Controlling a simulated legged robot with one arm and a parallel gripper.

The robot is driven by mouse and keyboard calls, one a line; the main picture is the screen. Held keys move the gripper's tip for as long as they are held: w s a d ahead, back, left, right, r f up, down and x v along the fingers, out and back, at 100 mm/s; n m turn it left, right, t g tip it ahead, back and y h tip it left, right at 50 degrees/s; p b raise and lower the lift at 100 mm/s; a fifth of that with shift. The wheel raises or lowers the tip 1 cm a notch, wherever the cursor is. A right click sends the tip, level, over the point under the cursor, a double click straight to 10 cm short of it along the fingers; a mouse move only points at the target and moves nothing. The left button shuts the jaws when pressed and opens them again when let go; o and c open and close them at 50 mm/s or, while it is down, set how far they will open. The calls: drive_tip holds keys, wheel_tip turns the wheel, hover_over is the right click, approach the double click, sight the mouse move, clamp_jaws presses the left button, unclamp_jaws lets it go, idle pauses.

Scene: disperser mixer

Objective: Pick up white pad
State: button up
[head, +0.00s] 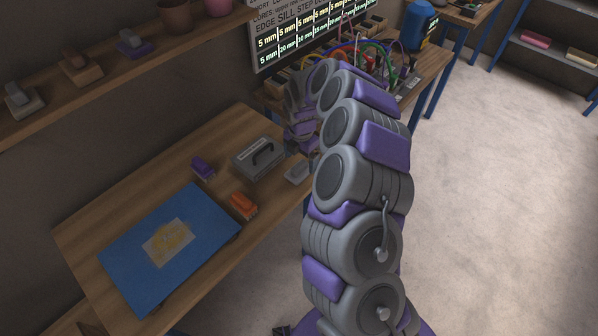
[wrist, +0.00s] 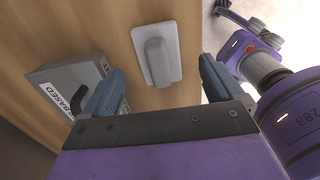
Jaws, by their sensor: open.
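The white pad (wrist: 170,72), a pale grey-white plate with a rounded grip on top, lies on the wooden table near its edge in the wrist view. It also shows in the head view (head: 297,173), partly beside my arm. My gripper (wrist: 161,66) is open and empty, its two blue-grey fingers apart on either side of the pad in the picture. The gap in height between fingers and pad cannot be told. In the head view my gripper (head: 302,138) is above the table's right end, its fingers mostly hidden.
A grey box (head: 258,160) with a black handle sits left of the pad. A purple block (head: 202,168) and an orange block (head: 243,206) lie nearby. A blue board (head: 125,262) covers the table's near part. A second bench (head: 432,62) holds cables. The floor at right is clear.

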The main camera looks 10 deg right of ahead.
sight(299, 165)
drive_tip(key=f, duration=0.2)
drive_tip(key=f+b, duration=0.1)
drive_tip(key=f, duration=0.1)
drive_tip(key=shift+a+f, duration=0.1)
drive_tip(key=shift+a, duration=0.2)
drive_tip(key=c, duration=1.1)
drive_tip(key=shift+c, duration=0.2)
drive_tip(key=shift+r, duration=0.55)
wheel_tip(299, 165, up, 3)
drive_tip(key=shift+f+p, duration=0.1)
drive_tip(key=shift+p, duration=0.6)
drive_tip(key=s+d+r+p, duration=0.1)
drive_tip(key=s+p, duration=0.1)
drive_tip(key=s, duration=1.4)
drive_tip(key=shift+d, duration=0.35)
drive_tip(key=shift+r, duration=0.1)
